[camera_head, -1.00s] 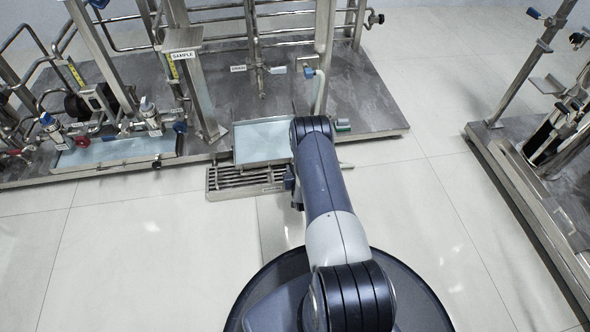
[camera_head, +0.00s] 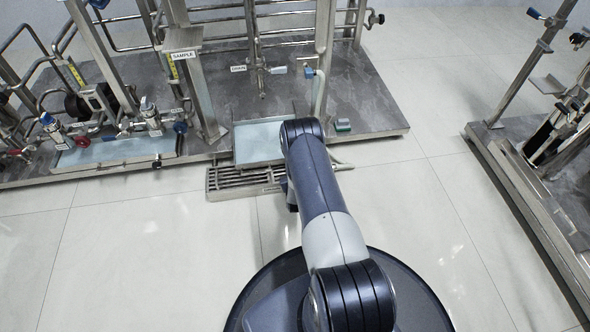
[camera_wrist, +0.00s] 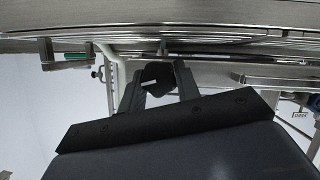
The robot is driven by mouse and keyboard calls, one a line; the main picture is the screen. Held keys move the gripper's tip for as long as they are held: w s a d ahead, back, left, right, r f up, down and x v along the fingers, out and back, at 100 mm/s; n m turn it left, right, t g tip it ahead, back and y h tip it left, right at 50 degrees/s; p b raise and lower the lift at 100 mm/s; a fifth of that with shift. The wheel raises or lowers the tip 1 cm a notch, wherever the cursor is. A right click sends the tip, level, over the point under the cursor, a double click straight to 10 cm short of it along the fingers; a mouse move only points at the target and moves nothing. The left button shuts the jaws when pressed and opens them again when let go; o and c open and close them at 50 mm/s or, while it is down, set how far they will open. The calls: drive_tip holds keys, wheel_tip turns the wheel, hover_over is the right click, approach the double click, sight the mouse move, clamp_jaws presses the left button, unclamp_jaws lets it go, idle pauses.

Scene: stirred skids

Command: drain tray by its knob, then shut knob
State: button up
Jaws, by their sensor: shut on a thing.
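In the head view a shallow tray (camera_head: 262,142) holds pale bluish liquid at the skid's front edge, its right side hidden behind my arm. In the wrist view my gripper (camera_wrist: 158,82) has its two fingers on either side of a dark knob (camera_wrist: 156,74) with a white mark. It is shut on the knob, below a metal edge. In the head view my arm hides the knob and the fingertips. I cannot see whether liquid is flowing out.
A slotted floor drain (camera_head: 232,180) lies under the tray's front edge. A second tray (camera_head: 110,152) with bluish liquid lies to the left, among valves and pipes. A hose (camera_head: 320,92) hangs right of my arm. Another skid (camera_head: 500,150) stands at the right. The front floor is clear.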

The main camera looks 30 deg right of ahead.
drive_tip(key=n+h, duration=0.1)
drive_tip(key=n, duration=0.1)
drive_tip(key=n+h, duration=0.1)
drive_tip(key=n, duration=0.1)
drive_tip(key=shift+a+f, duration=0.15)
drive_tip(key=n+h, duration=0.2)
drive_tip(key=n, duration=0.1)
drive_tip(key=shift+n, duration=0.4)
drive_tip(key=shift+h, duration=0.3)
drive_tip(key=o, duration=1)
